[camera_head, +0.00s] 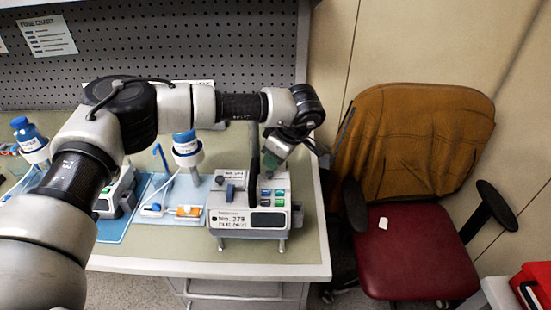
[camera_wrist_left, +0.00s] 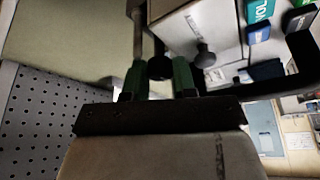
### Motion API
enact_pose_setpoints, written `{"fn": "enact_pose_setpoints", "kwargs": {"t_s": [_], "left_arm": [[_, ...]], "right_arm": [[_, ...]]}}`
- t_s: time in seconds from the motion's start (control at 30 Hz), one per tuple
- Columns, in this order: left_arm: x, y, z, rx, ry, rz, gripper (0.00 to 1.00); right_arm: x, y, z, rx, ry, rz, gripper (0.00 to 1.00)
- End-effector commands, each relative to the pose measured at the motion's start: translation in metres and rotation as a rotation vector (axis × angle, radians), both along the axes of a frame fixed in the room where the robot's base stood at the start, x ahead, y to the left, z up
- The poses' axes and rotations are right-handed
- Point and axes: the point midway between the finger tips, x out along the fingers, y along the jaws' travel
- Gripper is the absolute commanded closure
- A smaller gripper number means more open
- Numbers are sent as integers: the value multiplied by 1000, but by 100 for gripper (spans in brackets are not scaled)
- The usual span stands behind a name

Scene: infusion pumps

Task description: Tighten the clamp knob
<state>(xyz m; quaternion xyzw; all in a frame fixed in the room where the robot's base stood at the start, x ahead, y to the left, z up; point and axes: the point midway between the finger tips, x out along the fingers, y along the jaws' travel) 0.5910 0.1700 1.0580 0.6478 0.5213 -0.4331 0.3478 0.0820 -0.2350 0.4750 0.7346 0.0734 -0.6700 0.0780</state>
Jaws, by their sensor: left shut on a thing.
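A white infusion pump (camera_head: 228,219) labelled "No. 279" stands on the bench near its right end. My left gripper (camera_head: 270,162) reaches down behind the pump's right side. In the left wrist view its two green fingers (camera_wrist_left: 158,78) are shut on a small dark round knob (camera_wrist_left: 159,67), which sits between them. A metal rod (camera_wrist_left: 137,38) runs beside the knob, next to the pump's pale casing (camera_wrist_left: 185,35). In the head view the knob is hidden behind the gripper and pump. My right gripper is not in view.
Left of the pump, a blue-capped bottle (camera_head: 184,140) and tubing stand by a pale tray (camera_head: 170,215). Another pump (camera_head: 118,195) sits farther left. A pegboard (camera_head: 200,40) backs the bench (camera_head: 200,267). A red office chair (camera_head: 415,250) with a brown jacket (camera_head: 410,140) stands to the right.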

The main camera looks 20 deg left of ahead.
Motion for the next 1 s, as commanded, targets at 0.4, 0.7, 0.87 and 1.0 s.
{"fn": "enact_pose_setpoints", "kwargs": {"t_s": [0.4,0.7,0.87,1.0], "left_arm": [[0,0,2,-2,-3,-13,97],[0,0,1,-1,-1,-12,62],[0,-1,3,-1,-2,-13,62],[-1,-7,16,-2,-3,-13,62]], "right_arm": [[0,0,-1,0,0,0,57],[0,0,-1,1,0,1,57],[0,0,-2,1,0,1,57],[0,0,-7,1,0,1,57]]}}
